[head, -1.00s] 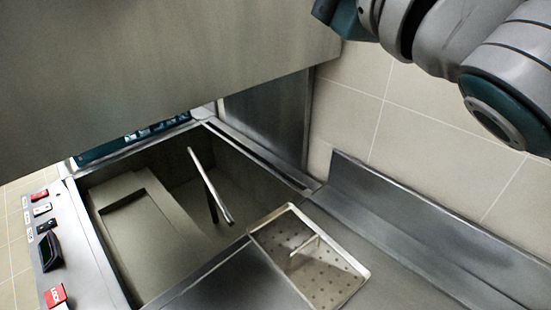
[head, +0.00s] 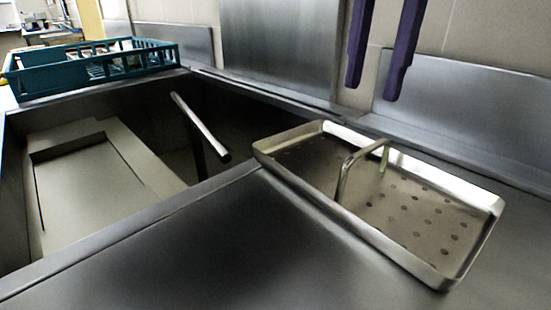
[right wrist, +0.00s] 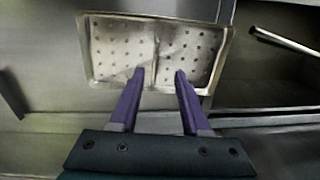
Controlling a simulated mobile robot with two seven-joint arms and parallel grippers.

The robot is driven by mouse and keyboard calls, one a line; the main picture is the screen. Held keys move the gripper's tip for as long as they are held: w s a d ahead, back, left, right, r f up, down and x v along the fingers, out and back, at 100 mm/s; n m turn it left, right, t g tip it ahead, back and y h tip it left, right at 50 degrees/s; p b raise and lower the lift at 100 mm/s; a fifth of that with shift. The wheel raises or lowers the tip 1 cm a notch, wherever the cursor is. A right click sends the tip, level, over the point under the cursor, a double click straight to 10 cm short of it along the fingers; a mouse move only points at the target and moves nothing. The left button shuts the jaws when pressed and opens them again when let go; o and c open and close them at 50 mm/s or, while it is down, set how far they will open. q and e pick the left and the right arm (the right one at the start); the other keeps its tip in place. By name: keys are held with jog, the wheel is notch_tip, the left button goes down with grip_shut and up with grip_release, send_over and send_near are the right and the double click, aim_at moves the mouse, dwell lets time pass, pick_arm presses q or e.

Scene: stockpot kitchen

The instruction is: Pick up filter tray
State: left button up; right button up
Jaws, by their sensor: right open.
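The filter tray (head: 412,215) is a shallow metal tray with a perforated floor, resting on the steel counter beside the sink. An arched handle (head: 345,172) stands up across its middle. My right gripper (head: 375,88) has two purple fingers pointing down, apart and empty, above and behind the tray in the head view. In the right wrist view the fingers (right wrist: 159,75) reach over the near edge of the tray (right wrist: 115,50), one on each side of the handle line; the height gap is hard to judge. My left gripper is not in view.
A deep sink (head: 100,175) lies left of the tray, with a metal bar (head: 200,127) slanting up in it. A teal rack (head: 90,68) stands behind the sink. The steel counter (head: 215,250) in front of the tray is clear. A backsplash (head: 450,115) rises behind it.

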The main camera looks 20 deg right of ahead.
jog(key=b, duration=0.1)
send_over(370, 146)
jog(key=shift+h, duration=0.3)
notch_tip(370, 146, down, 4)
jog(key=shift+s+f, duration=0.1)
jog(key=shift+f, duration=0.05)
notch_tip(370, 146, down, 6)
jog(key=shift+r+b, duration=0.1)
jog(key=shift+b, duration=0.2)
jog(key=shift+c, duration=0.3)
grip_shut()
dwell(0.5)
